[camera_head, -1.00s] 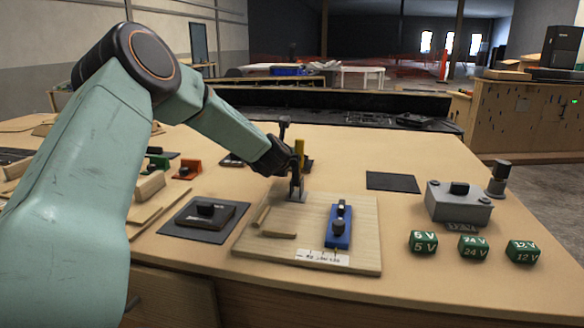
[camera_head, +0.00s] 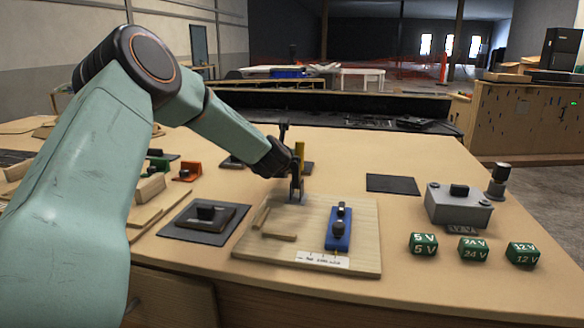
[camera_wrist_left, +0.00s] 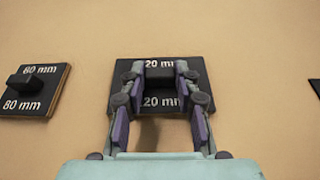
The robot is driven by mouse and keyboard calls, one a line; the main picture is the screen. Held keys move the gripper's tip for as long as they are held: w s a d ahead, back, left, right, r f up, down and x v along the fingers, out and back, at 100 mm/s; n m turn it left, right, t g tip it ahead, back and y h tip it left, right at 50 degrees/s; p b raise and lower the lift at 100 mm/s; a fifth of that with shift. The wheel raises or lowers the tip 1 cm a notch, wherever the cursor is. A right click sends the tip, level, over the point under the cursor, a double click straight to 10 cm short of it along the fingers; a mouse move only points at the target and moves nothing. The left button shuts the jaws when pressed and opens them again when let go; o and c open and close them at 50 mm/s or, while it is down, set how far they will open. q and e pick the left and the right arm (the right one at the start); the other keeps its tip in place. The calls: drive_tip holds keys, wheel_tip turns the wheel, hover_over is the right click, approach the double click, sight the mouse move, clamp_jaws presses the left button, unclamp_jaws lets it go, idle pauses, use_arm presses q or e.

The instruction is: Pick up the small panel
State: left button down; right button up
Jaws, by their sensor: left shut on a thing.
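A dark square panel (camera_wrist_left: 162,110) marked "20 mm", with a finger possibly covering a leading digit, lies under my left gripper in the left wrist view. It has a raised black block (camera_wrist_left: 160,76) in its middle. My left gripper (camera_wrist_left: 160,82) has its fingers on both sides of this block and is shut on it. In the head view my left gripper (camera_head: 277,160) is beyond the back of the wooden board, and its fingertips are partly hidden. I cannot tell whether the panel touches the table. My right gripper is not in view.
A panel marked "80 mm" (camera_wrist_left: 35,88) lies to the left. The wooden board (camera_head: 365,255) with a blue module (camera_head: 339,228) is in front. A bare dark mat (camera_head: 393,183), a grey box (camera_head: 458,207) and green voltage blocks (camera_head: 473,249) are to the right.

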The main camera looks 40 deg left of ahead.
use_arm(q)
drive_tip(key=shift+s, duration=0.1)
wheel_tip(320, 180, up, 28)
drive_tip(key=p, duration=1.1)
drive_tip(key=shift+p, duration=0.35)
drive_tip(key=shift+r, duration=0.15)
